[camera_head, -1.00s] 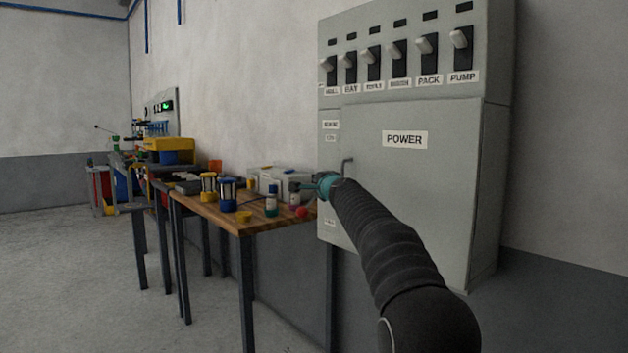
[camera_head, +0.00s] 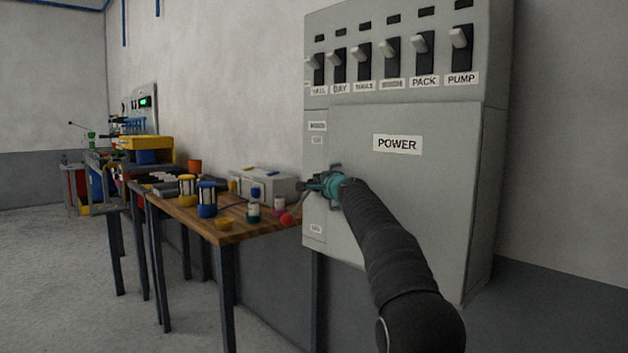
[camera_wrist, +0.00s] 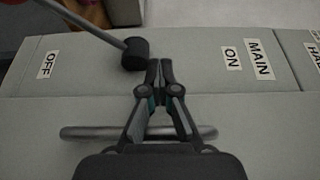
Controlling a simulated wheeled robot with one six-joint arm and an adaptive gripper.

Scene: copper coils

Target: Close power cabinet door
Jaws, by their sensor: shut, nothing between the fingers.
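The grey power cabinet (camera_head: 490,150) stands against the wall. Its door (camera_head: 420,190), marked POWER, looks flush or nearly flush with the front; I cannot tell whether it is fully shut. The door's metal bar handle (camera_wrist: 90,132) crosses the lower wrist view, partly behind my gripper. My gripper (camera_head: 312,185) is at the door's left edge, in front of the narrow side strip. In the wrist view its fingers (camera_wrist: 158,66) are together and empty, pointing past the handle over the seam towards the strip. Contact with the door or handle is unclear.
Several switches (camera_head: 392,55) line the cabinet top. A wooden table (camera_head: 230,232) with parts and a grey box (camera_head: 264,186) stands at left. The floor (camera_head: 60,280) at far left is clear.

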